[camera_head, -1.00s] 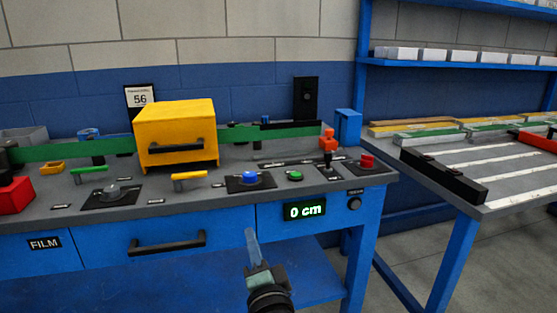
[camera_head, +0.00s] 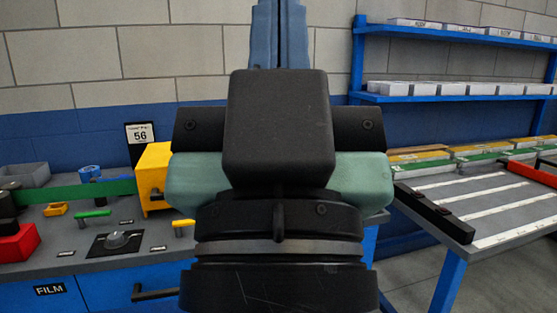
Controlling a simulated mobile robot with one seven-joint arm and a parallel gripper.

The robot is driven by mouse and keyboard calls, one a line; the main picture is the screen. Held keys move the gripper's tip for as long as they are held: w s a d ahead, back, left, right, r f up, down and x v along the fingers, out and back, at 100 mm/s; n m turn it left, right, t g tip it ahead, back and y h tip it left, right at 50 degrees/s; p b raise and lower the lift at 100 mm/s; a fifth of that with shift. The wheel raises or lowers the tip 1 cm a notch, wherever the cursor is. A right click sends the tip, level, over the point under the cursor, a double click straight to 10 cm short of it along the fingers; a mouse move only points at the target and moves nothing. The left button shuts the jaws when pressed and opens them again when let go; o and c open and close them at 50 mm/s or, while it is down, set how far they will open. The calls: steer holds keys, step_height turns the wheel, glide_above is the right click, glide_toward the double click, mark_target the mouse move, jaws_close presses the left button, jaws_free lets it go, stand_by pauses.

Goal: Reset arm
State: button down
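My gripper (camera_head: 279,35) is close to the camera and fills the middle of the head view, pointing up. Its two blue fingers lie side by side with only a thin dark line between them, and nothing shows between them.
On the bench's left are a red block (camera_head: 16,243), a grey bin (camera_head: 26,175), a green bar (camera_head: 85,193) and a knob panel (camera_head: 116,242). A grey table (camera_head: 498,205) with white strips stands right. Blue shelves (camera_head: 450,97) with white boxes are behind.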

step_height(320, 180, up, 24)
steer(key=p, duration=2.1)
steer(key=shift+f, duration=0.25)
